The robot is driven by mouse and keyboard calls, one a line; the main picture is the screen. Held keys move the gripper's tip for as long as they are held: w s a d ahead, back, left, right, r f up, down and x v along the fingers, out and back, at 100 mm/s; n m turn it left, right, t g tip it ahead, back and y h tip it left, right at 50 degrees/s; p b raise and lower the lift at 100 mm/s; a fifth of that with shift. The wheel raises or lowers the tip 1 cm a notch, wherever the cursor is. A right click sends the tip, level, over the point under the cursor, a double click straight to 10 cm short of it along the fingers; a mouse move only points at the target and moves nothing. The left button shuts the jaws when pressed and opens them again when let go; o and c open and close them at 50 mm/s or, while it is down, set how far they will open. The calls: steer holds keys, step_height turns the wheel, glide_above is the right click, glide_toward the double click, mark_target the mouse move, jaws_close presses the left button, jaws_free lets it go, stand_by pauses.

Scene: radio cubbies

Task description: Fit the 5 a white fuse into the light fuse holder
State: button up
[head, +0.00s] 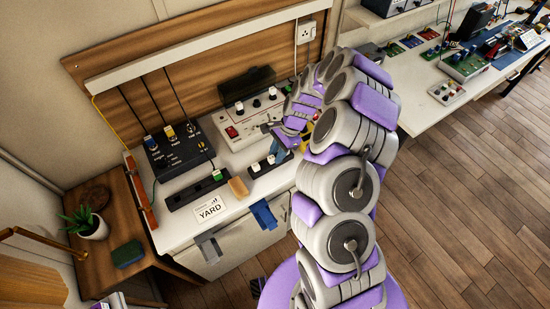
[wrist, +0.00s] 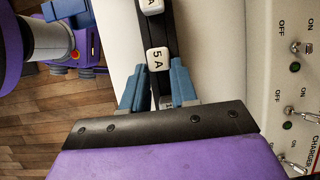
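The white fuse marked 5 A (wrist: 157,60) sits on a black strip (wrist: 154,32) in the wrist view, just beyond my fingertips. My gripper (wrist: 158,84) is open, with one blue fingertip on each side of the strip and a gap around the fuse's width. The fingertips do not visibly touch the fuse. In the head view my gripper (head: 284,139) is over the black strip (head: 262,165) at the counter's right part. The light fuse holder cannot be identified; the labels on the black box (head: 181,151) are too small to read.
Another white block (wrist: 152,6) marked A sits further along the strip. A switch panel marked CHARGER (wrist: 290,90) stands close on the right. A second black strip with a green block (head: 217,175), a sponge (head: 238,187) and a YARD sign (head: 209,209) are on the counter.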

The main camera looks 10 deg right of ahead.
steer(key=shift+a, duration=0.2)
steer(key=shift+c, duration=0.7)
steer(key=shift+a, duration=1.1)
jaws_close()
steer(key=shift+d, duration=0.1)
